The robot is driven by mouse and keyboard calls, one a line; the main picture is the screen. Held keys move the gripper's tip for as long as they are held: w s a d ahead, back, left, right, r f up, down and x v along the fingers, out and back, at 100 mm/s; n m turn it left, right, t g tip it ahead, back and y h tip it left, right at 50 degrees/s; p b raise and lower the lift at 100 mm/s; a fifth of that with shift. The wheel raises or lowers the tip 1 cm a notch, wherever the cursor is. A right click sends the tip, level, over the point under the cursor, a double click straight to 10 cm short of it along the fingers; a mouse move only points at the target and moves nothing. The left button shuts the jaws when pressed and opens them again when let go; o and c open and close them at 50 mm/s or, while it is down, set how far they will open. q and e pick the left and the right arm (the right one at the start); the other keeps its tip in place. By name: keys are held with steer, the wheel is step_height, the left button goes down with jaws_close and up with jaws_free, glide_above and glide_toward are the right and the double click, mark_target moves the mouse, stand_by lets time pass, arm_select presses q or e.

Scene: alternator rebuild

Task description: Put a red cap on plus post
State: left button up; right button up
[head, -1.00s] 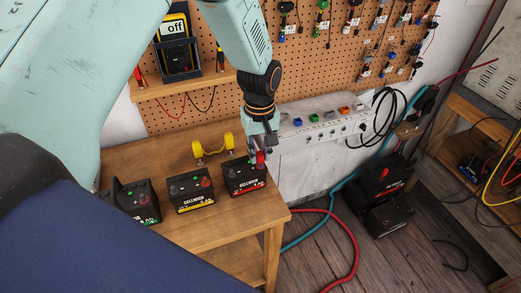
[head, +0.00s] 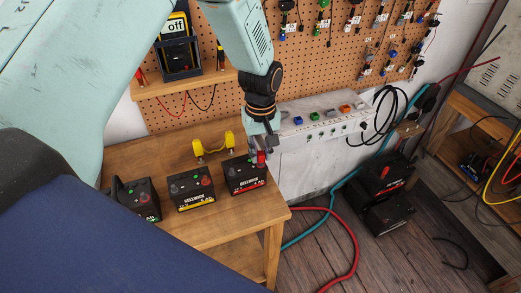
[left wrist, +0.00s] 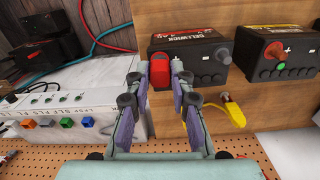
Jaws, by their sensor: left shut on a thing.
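The red cap (left wrist: 160,70) is held between the two fingertips of my left gripper (left wrist: 162,85) in the left wrist view. It is at the near left corner of a black battery with a red band (left wrist: 191,47). In the head view the cap (head: 261,157) is at the right end of that battery (head: 244,175), under my left gripper (head: 261,145). The plus post is hidden behind the cap, and I cannot tell whether the cap is seated on it. The battery's other post (left wrist: 223,53) is grey and bare. My right gripper is not in view.
A yellow-banded battery (head: 191,192) and a green-marked one stand to the left on the wooden bench (head: 215,222). A grey box with coloured switches (head: 318,139) is close on the right.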

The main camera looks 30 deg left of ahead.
mark_target(261, 154)
arm_select(q)
steer(key=shift+s+r+p, duration=0.1)
steer(key=shift+r+p, duration=0.95)
steer(key=shift+r, duration=0.15)
steer(key=shift+r+p, duration=0.9)
steer(key=shift+f, duration=0.1)
